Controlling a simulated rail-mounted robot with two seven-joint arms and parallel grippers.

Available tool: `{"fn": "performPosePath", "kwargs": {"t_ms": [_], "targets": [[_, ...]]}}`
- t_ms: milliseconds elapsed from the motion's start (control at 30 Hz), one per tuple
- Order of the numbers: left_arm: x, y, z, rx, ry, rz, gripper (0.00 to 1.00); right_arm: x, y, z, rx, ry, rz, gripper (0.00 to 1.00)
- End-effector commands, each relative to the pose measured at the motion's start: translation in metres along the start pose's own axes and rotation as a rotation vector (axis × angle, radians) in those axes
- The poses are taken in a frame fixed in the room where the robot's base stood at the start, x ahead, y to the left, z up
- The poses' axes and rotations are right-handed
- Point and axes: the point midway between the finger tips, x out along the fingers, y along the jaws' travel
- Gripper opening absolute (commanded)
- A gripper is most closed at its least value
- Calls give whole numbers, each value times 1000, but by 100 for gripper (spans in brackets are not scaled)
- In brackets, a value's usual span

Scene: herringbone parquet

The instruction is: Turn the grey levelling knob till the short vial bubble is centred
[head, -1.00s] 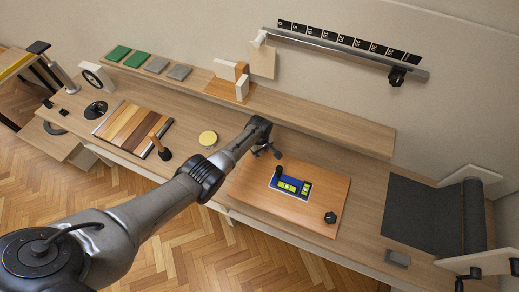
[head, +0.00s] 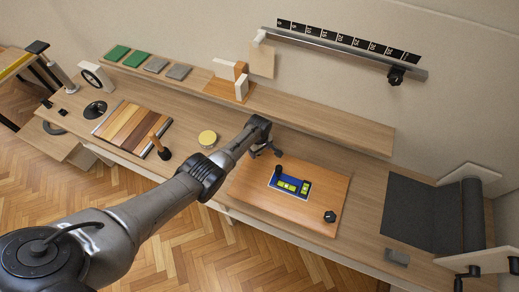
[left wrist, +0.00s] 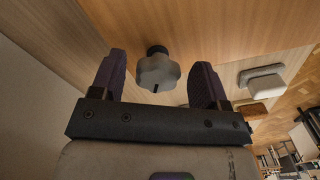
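The grey levelling knob (left wrist: 158,72), scalloped with a dark mark, shows in the left wrist view. It sits between the two fingers of my left gripper (left wrist: 157,75), with a gap on each side. In the head view my left gripper (head: 266,153) is at the far left corner of the wooden board (head: 252,185); the grey knob cannot be made out there. A blue level (head: 272,182) with yellow-green vials lies on the board; its bubbles are too small to read. My left gripper is open. My right gripper is not in view.
A black knob (head: 330,216) stands at the board's right corner. A yellow round tin (head: 208,138) is left of my arm. A long shelf (head: 320,125) runs behind the board. A dark roll (head: 473,215) and a small grey block (head: 397,257) are at the right.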

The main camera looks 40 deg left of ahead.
Motion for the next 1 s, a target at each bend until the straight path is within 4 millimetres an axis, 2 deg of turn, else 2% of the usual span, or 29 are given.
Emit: {"fn": "performPosePath", "kwargs": {"t_ms": [233, 367, 633, 800, 1000], "targets": [[-2, 0, 0, 0, 0, 1, 70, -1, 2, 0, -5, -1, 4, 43], [-12, 1, 0, 1, 0, 1, 70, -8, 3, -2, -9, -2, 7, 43], [-62, 0, 0, 1, 2, 3, 70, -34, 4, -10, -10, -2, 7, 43], [-93, 1, 0, 0, 1, 3, 70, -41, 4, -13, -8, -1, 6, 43], [-120, 0, 0, 0, 0, 1, 70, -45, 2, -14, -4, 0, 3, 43]]}}
